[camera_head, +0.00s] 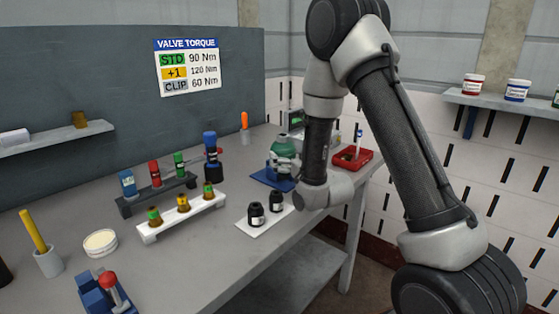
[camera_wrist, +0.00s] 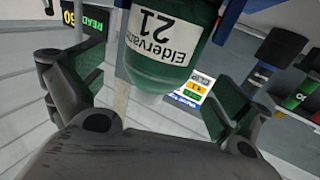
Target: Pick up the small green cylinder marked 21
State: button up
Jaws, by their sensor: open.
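The green cylinder marked 21 (camera_wrist: 168,40) fills the upper middle of the wrist view, with a white label reading "Eldervat…" and a pale end. The label appears upside down. My gripper (camera_wrist: 150,92) is open, with one finger on each side of the cylinder's pale end. I cannot tell whether either finger touches it. In the head view a green rounded object (camera_head: 285,144), probably this cylinder, stands at a blue stand (camera_head: 267,180) near the back of the table. My arm's end is beside it, and the fingers are hard to make out there.
A white rack (camera_head: 150,236) and a dark rack (camera_head: 130,207) hold coloured vials to the left. Two black bottles (camera_head: 256,215) (camera_head: 276,202) stand on a white plate in front. A red tray (camera_head: 352,160) lies to the right.

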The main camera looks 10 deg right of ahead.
jog(key=x, duration=0.5)
jog(key=shift+w+d+f, duration=0.1)
jog(key=shift+w+f, duration=0.05)
jog(key=shift+f, duration=0.1)
jog(key=c, duration=1.9)
jog(key=shift+r, duration=0.15)
jog(key=shift+c, duration=0.9)
jog(key=shift+r, duration=0.1)
